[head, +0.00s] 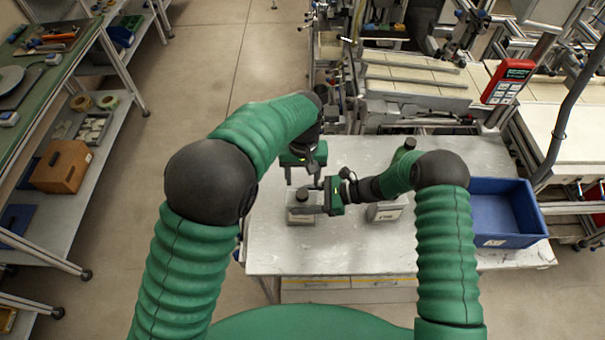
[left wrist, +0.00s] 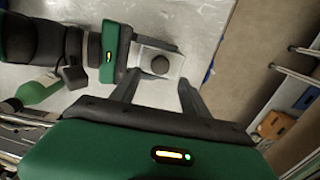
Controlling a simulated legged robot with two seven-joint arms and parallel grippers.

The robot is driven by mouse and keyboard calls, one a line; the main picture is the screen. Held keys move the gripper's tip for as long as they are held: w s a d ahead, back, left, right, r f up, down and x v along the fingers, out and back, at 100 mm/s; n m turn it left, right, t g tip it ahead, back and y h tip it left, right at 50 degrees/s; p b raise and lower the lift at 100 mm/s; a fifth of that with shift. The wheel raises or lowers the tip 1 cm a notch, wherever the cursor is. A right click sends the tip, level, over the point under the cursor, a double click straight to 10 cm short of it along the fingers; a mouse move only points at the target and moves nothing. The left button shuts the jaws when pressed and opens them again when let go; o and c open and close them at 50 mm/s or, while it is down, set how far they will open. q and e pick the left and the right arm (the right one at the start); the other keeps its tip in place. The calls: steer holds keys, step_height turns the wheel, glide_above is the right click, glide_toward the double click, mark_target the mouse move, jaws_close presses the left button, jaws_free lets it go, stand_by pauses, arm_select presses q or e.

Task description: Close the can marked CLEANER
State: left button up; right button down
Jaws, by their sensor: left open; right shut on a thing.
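A pale can (head: 299,218) with a dark round cap (head: 302,195) on top stands upright at the left of the metal table. The can also shows in the left wrist view (left wrist: 174,64), with the cap (left wrist: 160,65) seen from above. Its marking cannot be read. My right gripper (head: 304,210) reaches in from the right and is shut on this can. My left gripper (head: 303,182) is open above the can, fingers pointing down, apart from the cap. A second pale can (head: 385,211) stands to the right, its top partly hidden by my right arm.
A blue bin (head: 505,213) is at the table's right end. A green bottle (left wrist: 40,90) lies or stands beyond my right arm; its pose is unclear. The front of the table (head: 330,255) is clear. Machinery and a red handheld device (head: 508,82) are behind the table.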

mark_target(302, 193)
arm_select(q)
step_height(302, 193, down, 7)
steer(key=shift+f, duration=0.15)
jaws_close()
stand_by(0.5)
steer(key=shift+o, duration=0.9)
jaws_free()
